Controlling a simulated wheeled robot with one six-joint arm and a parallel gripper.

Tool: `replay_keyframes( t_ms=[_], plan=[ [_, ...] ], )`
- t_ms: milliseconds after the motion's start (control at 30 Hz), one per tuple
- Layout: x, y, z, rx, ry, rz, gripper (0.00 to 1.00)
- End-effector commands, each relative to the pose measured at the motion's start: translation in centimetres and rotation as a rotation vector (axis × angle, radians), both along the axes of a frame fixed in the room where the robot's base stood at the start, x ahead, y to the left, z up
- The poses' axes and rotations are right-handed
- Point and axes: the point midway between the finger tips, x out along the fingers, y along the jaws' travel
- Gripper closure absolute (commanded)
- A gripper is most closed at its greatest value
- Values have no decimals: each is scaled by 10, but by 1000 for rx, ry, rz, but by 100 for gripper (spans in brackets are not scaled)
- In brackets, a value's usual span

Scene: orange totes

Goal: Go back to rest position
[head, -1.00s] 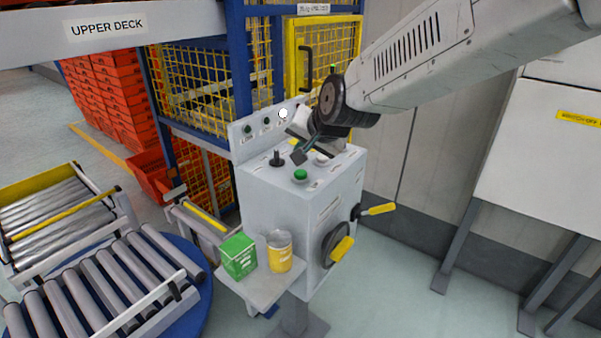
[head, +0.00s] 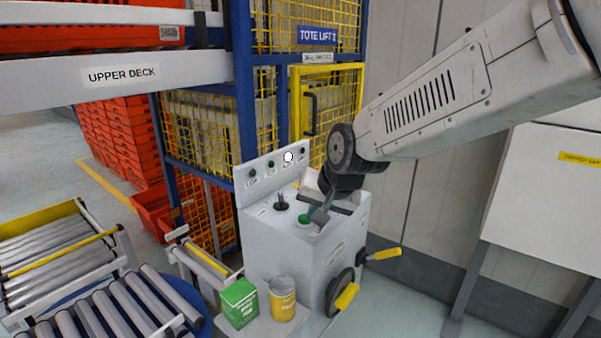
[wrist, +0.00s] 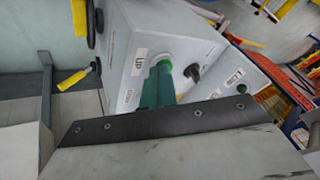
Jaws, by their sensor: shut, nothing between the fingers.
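My gripper (head: 319,216) hangs from my arm over the top of the grey control console (head: 290,250). Its dark fingers are shut with nothing between them. In the head view the fingertips appear just right of the green button (head: 304,220) and partly overlap it. In the wrist view my gripper (wrist: 150,95) points at the console and the green button (wrist: 164,68) shows just beyond the fingers. I cannot tell whether they touch. A label "UP" (wrist: 139,61) is beside the button.
The yellow lift cage (head: 335,100) stands behind.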

Motion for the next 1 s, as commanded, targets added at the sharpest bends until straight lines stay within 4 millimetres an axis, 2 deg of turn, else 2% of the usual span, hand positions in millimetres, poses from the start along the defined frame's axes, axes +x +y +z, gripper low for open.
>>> replay_keyframes(
  t_ms=[33, 167, 400, 533, 600, 700, 1000],
  plan=[
    [-21, -15, -2, -47, 45, 41, 100],
    [-81, -66, -3, -166, 171, 137, 100],
    [-202, -164, 10, -307, 362, 229, 100],
    [-257, -201, 15, -338, 416, 214, 100],
    [-275, -213, 17, -344, 418, 187, 100],
    [-288, -224, 21, -342, 390, 137, 100],
    [-291, -232, 28, -332, 349, 82, 100]
  ],
)
